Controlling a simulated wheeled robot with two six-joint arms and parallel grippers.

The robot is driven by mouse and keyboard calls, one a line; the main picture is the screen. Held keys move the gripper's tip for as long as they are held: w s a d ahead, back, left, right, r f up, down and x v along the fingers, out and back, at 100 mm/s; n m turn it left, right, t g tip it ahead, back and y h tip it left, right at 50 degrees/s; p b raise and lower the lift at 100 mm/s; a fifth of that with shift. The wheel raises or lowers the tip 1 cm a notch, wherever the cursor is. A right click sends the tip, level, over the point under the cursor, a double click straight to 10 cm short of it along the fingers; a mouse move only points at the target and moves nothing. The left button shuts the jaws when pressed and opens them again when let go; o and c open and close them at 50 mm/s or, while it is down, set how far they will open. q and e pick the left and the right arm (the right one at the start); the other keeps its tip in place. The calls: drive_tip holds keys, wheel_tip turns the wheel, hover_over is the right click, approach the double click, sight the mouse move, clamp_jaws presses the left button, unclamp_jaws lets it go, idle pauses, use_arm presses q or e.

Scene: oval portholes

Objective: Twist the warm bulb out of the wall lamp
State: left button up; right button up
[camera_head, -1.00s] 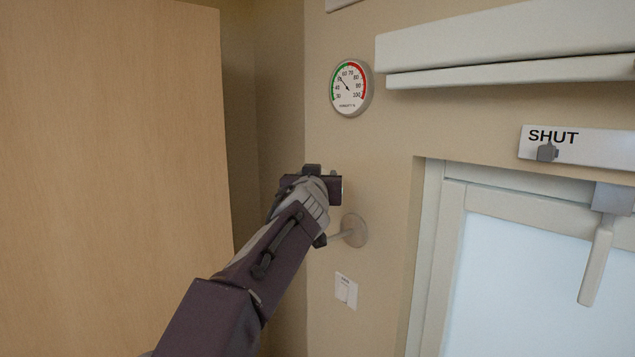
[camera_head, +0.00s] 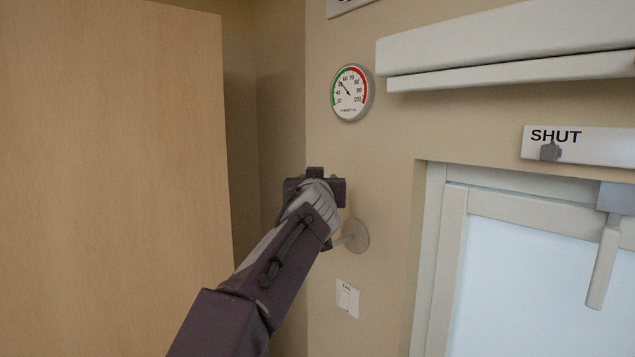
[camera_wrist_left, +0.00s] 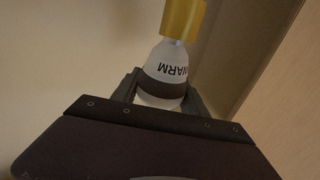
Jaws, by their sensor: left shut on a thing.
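The warm bulb (camera_wrist_left: 168,62) is white with dark lettering that reads upside down in the left wrist view. Its upper end in that view meets a brass-coloured socket (camera_wrist_left: 183,18). My left gripper (camera_wrist_left: 160,88) is shut around the bulb's wide part, a finger on either side. In the head view my left gripper (camera_head: 315,185) is in front of the wall lamp and hides the bulb and socket. The lamp's round wall plate (camera_head: 355,236) and part of its arm show just below and right of the gripper. My right gripper is in neither view.
A tall wooden panel (camera_head: 110,180) stands close on the left. A window frame (camera_head: 432,260) and handle (camera_head: 603,262) are on the right.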

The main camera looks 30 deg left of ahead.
use_arm(q)
drive_tip(key=shift+w, duration=0.1)
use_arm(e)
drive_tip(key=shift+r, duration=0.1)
use_arm(q)
drive_tip(key=shift+r+p, duration=0.35)
drive_tip(key=shift+r, duration=0.15)
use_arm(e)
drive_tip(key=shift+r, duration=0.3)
use_arm(q)
drive_tip(key=shift+r, duration=0.1)
